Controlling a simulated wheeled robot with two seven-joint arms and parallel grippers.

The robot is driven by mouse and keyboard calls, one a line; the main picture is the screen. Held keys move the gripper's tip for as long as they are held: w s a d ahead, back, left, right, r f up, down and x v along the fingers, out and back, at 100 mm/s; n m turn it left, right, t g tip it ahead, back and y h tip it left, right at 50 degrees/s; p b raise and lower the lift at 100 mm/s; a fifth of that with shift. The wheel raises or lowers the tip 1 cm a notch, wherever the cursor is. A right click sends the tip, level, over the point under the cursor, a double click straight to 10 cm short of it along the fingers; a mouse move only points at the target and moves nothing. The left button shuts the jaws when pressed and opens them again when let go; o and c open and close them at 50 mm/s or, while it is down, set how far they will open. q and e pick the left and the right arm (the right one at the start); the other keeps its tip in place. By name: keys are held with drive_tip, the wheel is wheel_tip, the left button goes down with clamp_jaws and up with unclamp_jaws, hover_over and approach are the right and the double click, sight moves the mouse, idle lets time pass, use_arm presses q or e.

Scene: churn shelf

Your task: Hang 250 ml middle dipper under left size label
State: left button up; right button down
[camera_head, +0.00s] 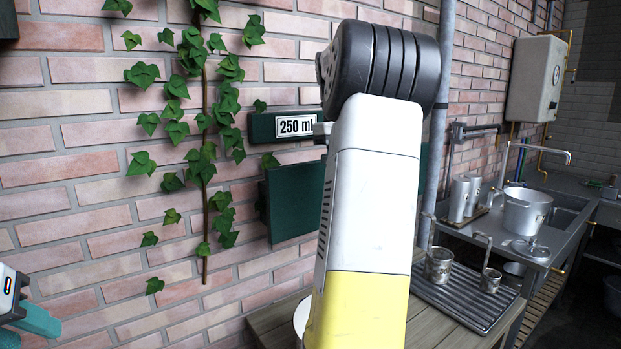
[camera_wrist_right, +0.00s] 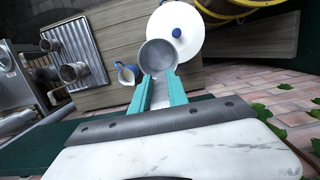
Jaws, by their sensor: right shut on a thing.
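The "250 ml" size label (camera_head: 296,125) is on a dark green rail (camera_head: 262,127) on the brick wall. A wider green board (camera_head: 293,200) is below it. My right arm covers the right part of both, so other labels are hidden. In the right wrist view my right gripper (camera_wrist_right: 161,88) is shut on a metal dipper (camera_wrist_right: 158,54), whose round cup shows beyond the teal fingertips. The head view hides this gripper and dipper behind the arm. My left gripper (camera_head: 24,328) is at the lower left edge, partly cut off, its teal fingers apart and empty.
A wooden table (camera_head: 440,328) carries a draining tray (camera_head: 465,298) with two metal dippers (camera_head: 438,266) (camera_head: 490,280). In the wrist view a small jug (camera_wrist_right: 126,74) and a white lid (camera_wrist_right: 187,25) are near the held dipper. Ivy (camera_head: 205,150) climbs the wall left of the label.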

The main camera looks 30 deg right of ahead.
sight(316, 180)
drive_tip(key=shift+w+a, duration=0.2)
drive_tip(key=shift+w, duration=2.05)
drive_tip(key=shift+w+a, duration=0.15)
drive_tip(key=shift+w, duration=2.4)
drive_tip(key=shift+a+f, duration=0.1)
drive_tip(key=shift+f, duration=1.1)
drive_tip(key=shift+w+a+f, duration=0.15)
drive_tip(key=shift+f, duration=0.3)
drive_tip(key=c, duration=1.2)
unclamp_jaws()
drive_tip(key=shift+s+a, duration=0.1)
drive_tip(key=shift+s, duration=0.25)
drive_tip(key=s+d, duration=0.1)
drive_tip(key=s, duration=0.6)
drive_tip(key=shift+s, duration=0.15)
